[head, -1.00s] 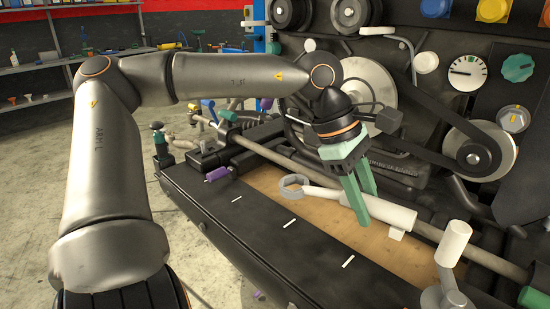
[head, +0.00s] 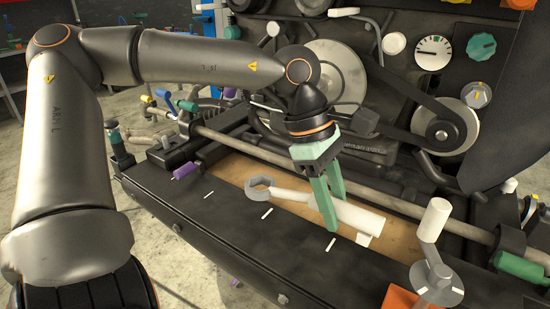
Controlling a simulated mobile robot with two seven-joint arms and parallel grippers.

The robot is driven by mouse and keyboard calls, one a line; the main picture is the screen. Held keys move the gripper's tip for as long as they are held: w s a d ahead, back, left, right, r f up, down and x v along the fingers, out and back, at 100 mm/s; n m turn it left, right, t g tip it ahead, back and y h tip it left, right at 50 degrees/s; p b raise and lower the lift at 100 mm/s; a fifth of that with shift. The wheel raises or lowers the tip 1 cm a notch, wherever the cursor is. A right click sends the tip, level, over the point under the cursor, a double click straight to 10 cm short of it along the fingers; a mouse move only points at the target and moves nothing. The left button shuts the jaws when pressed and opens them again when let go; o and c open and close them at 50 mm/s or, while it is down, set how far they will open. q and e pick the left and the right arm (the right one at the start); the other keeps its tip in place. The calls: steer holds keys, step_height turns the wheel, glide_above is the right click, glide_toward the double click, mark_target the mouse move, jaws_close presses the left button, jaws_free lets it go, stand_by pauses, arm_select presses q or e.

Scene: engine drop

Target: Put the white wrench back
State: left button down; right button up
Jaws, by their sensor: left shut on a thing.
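The white wrench (head: 357,217) has a thick white handle and a grey ring end (head: 259,188). It lies across the view above the brown bottom of a long dark tray (head: 228,187), ring to the left. My left gripper (head: 332,213), with green fingers, comes from above and is shut on the white handle near its middle. The fingers hide part of the handle. I cannot tell whether the wrench touches the tray. My right gripper is not in view.
A dark engine front with pulleys, a belt and coloured knobs (head: 480,47) rises behind the tray. A grey rod (head: 262,152) runs along the tray's back. A crank with a white grip (head: 434,219) stands at the right. The front ledge (head: 230,228) with white marks is clear.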

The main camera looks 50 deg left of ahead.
arm_select(q)
step_height(320, 180, down, 5)
steer(key=shift+r, duration=0.1)
step_height(320, 180, down, 5)
steer(key=shift+r+b, duration=0.1)
steer(key=shift+b, duration=0.2)
steer(key=shift+f+b, duration=0.2)
steer(key=shift+b, duration=0.1)
steer(key=c, duration=0.5)
jaws_free()
steer(key=shift+r, duration=0.1)
